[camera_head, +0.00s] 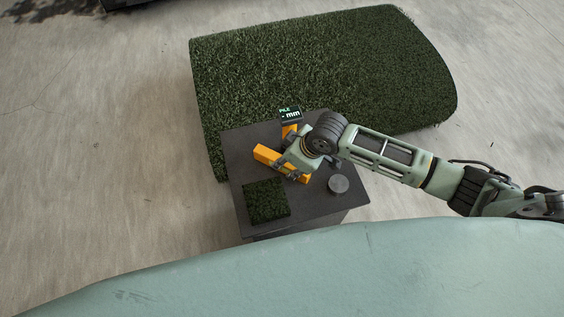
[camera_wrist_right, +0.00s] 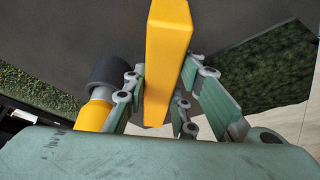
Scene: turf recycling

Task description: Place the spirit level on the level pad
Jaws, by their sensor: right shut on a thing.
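The spirit level is a yellow-orange bar (camera_head: 264,155) over the dark table. My right gripper (camera_head: 286,169) is shut on it, and the gripper and wrist cover its middle from above. In the right wrist view the bar (camera_wrist_right: 167,55) runs between the two fingers of the right gripper (camera_wrist_right: 166,82). I cannot tell whether the bar touches the tabletop. No surface is clearly marked as the level pad; a small grey round disc (camera_head: 338,184) lies right of the gripper, and I cannot tell if it is the pad. My left gripper is not in view.
The dark table (camera_head: 240,144) bears a square turf sample (camera_head: 267,201) at its front left. An orange gauge with a "PILE - mm" display (camera_head: 290,114) stands at the back. A large turf roll (camera_head: 320,65) lies behind the table. Concrete floor is clear at left.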

